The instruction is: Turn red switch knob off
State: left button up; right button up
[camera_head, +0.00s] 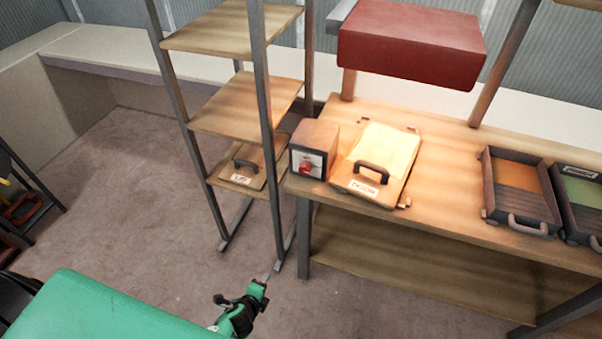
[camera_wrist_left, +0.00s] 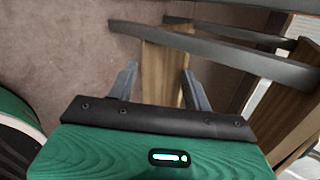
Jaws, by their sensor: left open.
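The red switch knob (camera_head: 305,169) is on the front face of a small brown box (camera_head: 316,136) with a pale plate around the knob. The box stands at the left front corner of the wooden workbench. My left gripper (camera_head: 266,277) is low in front of the bench, over the floor, well below and apart from the knob. In the left wrist view its two fingers (camera_wrist_left: 158,88) are spread with nothing between them. The knob cannot be made out in the wrist view. My right gripper is not in view.
A metal-framed shelf rack (camera_head: 246,103) stands just left of the box. On the bench (camera_head: 440,212), a board with a black handle (camera_head: 370,172) lies right of the box, and trays (camera_head: 520,191) sit farther right. A red hood (camera_head: 411,44) hangs above. Open floor (camera_head: 120,200) lies at left.

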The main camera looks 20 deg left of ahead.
pick_arm(q)
jog(key=w+d+r+m+t, duration=0.2)
jog(key=w+r+m+t, duration=0.35)
jog(key=r, duration=0.85)
jog(key=m+t+h, duration=0.2)
jog(key=m, duration=0.5)
send_near(303, 170)
jog(key=w, duration=0.2)
jog(key=w+p, duration=0.1)
jog(key=w, duration=0.2)
jog(key=w+p, duration=0.1)
jog(key=w, duration=0.2)
jog(key=shift+w+d+f, duration=0.1)
jog(key=shift+w+d, duration=0.15)
jog(key=shift+d, duration=0.15)
jog(key=shift+c, duration=0.2)
jog(key=c, duration=0.9)
